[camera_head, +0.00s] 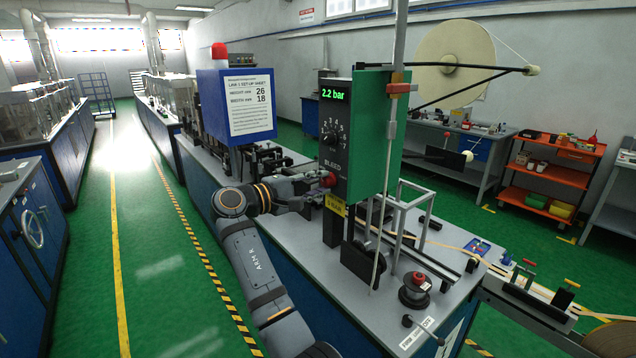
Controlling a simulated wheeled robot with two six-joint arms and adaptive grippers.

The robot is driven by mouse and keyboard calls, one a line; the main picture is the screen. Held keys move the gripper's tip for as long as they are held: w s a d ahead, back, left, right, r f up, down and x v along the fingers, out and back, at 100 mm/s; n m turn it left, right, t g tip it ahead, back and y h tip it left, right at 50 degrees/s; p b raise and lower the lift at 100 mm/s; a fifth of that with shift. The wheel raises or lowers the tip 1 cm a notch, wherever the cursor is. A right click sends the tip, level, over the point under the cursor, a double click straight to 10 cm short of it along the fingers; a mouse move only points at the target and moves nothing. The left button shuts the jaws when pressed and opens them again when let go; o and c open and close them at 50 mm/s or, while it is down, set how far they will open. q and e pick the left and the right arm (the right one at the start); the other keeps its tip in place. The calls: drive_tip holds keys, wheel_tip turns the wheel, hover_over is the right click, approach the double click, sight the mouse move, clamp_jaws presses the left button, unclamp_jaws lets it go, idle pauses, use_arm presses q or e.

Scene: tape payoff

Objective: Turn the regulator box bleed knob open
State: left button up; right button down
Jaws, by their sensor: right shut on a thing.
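The regulator box (377,130) is a tall green and black unit on the grey bench. Its black face has a lit green display reading 2.2 bar (333,95), a numbered dial (336,139) and the word BLEED lower down. I cannot tell the knob's turn angle. My left gripper is not in view.
A blue panel with a set-up sheet (251,103) and a red lamp stands left of the box, above my right arm. A yellow label (335,205) sits below the knob. The green floor at left is clear.

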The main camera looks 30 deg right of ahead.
drive_tip(key=c, duration=1)
unclamp_jaws()
drive_tip(key=shift+c, duration=0.2)
